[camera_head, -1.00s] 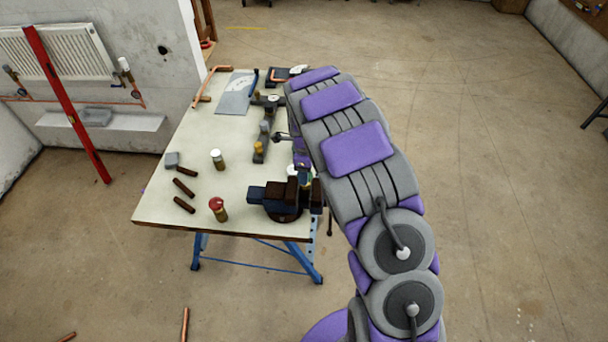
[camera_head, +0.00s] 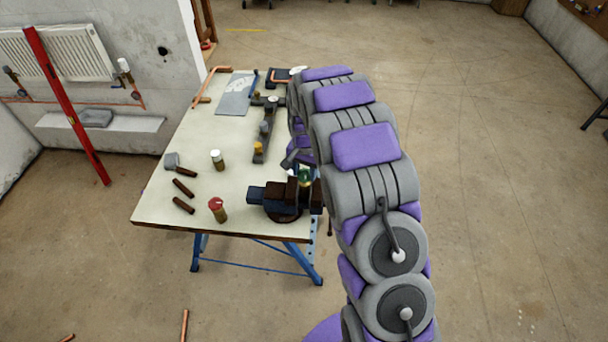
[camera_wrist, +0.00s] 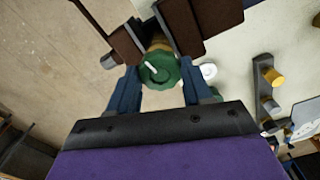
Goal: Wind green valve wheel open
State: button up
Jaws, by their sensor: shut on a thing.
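The green valve wheel (camera_wrist: 159,70) sits on a valve clamped in the dark-jawed vise (camera_wrist: 190,25). It carries a pale line mark. In the wrist view my gripper (camera_wrist: 157,82) has its two blue fingers shut on the wheel, one on each side. In the head view the green wheel (camera_head: 304,175) shows small above the vise (camera_head: 283,197) at the right front of the workbench. My arm comes in from the right and hides part of my gripper there.
The pale workbench (camera_head: 190,150) holds a red-capped valve (camera_head: 217,209), a white-capped valve (camera_head: 217,160), several dark brown pieces, and a dark rail with fittings (camera_head: 262,140). A red upright bar (camera_head: 68,105) leans near the radiator (camera_head: 75,52).

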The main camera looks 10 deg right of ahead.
jog(key=n, duration=0.5)
jog(key=shift+s+f+n, duration=0.2)
jog(key=shift+f+n, duration=0.05)
jog(key=shift+n, duration=0.05)
jog(key=o, duration=1.1)
jog(key=shift+w, duration=0.15)
jog(key=shift+r, duration=0.1)
